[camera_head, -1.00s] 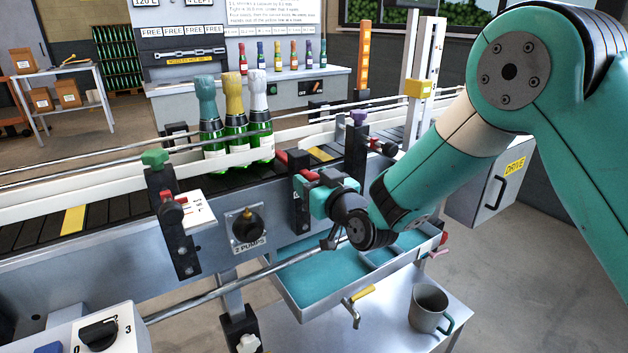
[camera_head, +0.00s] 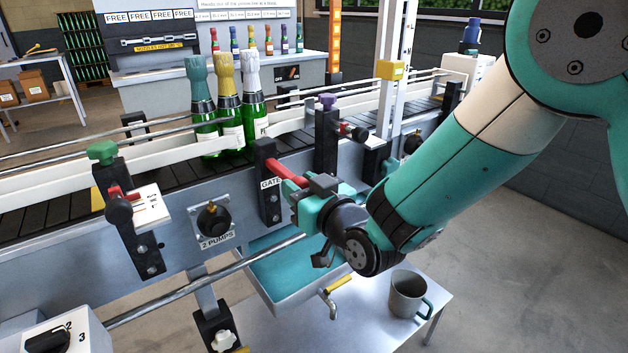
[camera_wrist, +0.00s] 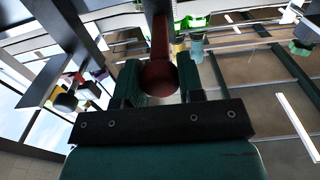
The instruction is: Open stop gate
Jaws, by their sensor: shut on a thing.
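The stop gate's red lever (camera_head: 278,174) sticks out from a black post (camera_head: 268,190) labelled GATE on the conveyor's near side. My gripper (camera_head: 294,189) is shut on the red lever. In the wrist view the lever (camera_wrist: 159,74) shows as a dark red rod with a rounded end between my two fingers (camera_wrist: 160,88). Three green bottles with teal, gold and pale foil tops (camera_head: 229,110) stand upright, side by side, on the conveyor (camera_head: 62,208), just left of and behind the gate post. The gate's blocking part cannot be made out.
Another black post (camera_head: 327,140) with a purple knob stands right of the gate. A green-knobbed post (camera_head: 133,210) stands left. Below are a metal rail (camera_head: 205,283), a blue-lined tray (camera_head: 290,272) with a tap and a grey mug (camera_head: 407,293). The floor at right is clear.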

